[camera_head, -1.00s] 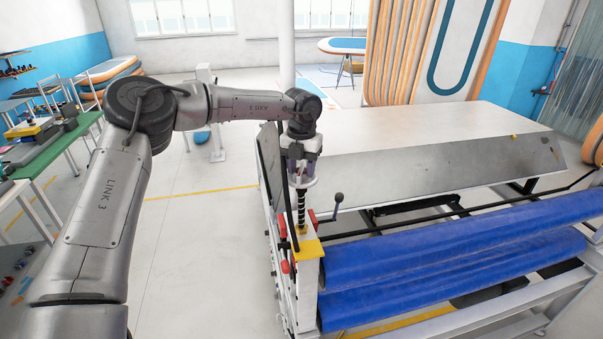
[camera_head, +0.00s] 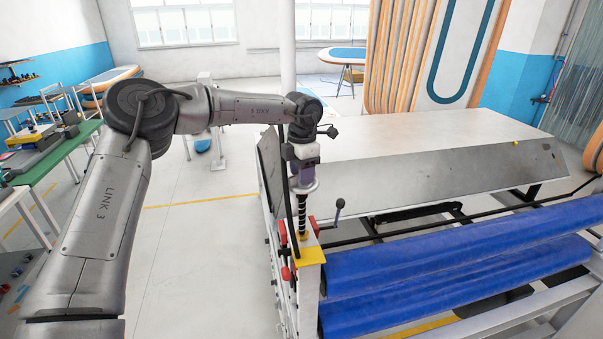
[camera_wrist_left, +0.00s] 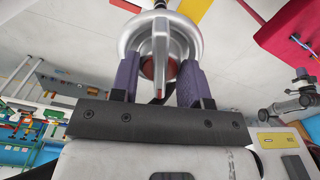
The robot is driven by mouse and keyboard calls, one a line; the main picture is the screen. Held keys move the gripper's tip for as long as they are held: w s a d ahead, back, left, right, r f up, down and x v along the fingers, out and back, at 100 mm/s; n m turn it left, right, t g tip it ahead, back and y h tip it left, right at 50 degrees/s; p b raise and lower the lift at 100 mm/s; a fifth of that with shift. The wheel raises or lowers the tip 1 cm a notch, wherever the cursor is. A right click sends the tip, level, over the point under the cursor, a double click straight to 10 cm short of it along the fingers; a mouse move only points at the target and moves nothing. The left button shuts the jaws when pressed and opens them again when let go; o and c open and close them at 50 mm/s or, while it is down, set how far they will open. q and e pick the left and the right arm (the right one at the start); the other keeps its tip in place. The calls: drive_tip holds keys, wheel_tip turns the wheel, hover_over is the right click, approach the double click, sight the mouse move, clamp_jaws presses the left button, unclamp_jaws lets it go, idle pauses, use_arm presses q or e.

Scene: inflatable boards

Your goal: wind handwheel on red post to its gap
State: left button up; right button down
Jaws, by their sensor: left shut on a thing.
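The handwheel (camera_wrist_left: 160,42) is a round silver metal wheel with a spoke or bar across it, seen close in the left wrist view. My left gripper (camera_wrist_left: 158,82) has purple fingers on both sides of the wheel and is shut on it. In the head view the left gripper (camera_head: 304,175) points down onto the wheel at the top of a dark threaded screw (camera_head: 302,217). The screw rises from a post with a yellow top plate (camera_head: 309,256) and red parts beside it. The gripper hides most of the wheel in the head view. My right gripper is not in view.
Blue rollers (camera_head: 450,250) lie right of the post on a white frame. A black-knobbed lever (camera_head: 339,208) stands just right of the screw. A large sloped metal table (camera_head: 430,150) is behind. Open floor (camera_head: 190,260) lies left of the post.

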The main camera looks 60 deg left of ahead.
use_arm(q)
drive_tip(key=shift+w+d+r+m, duration=0.1)
drive_tip(key=shift+d+r+m, duration=0.05)
drive_tip(key=shift+r+m, duration=0.2)
idle(0.3)
drive_tip(key=o, duration=0.8)
drive_tip(key=shift+w, duration=0.1)
drive_tip(key=shift+c, duration=0.2)
drive_tip(key=shift+o, duration=0.9)
drive_tip(key=shift+f, duration=0.2)
drive_tip(key=shift+r, duration=0.6)
wheel_tip(320, 180, up, 13)
drive_tip(key=b, duration=0.1)
drive_tip(key=shift+f+b, duration=0.15)
drive_tip(key=shift+b, duration=0.2)
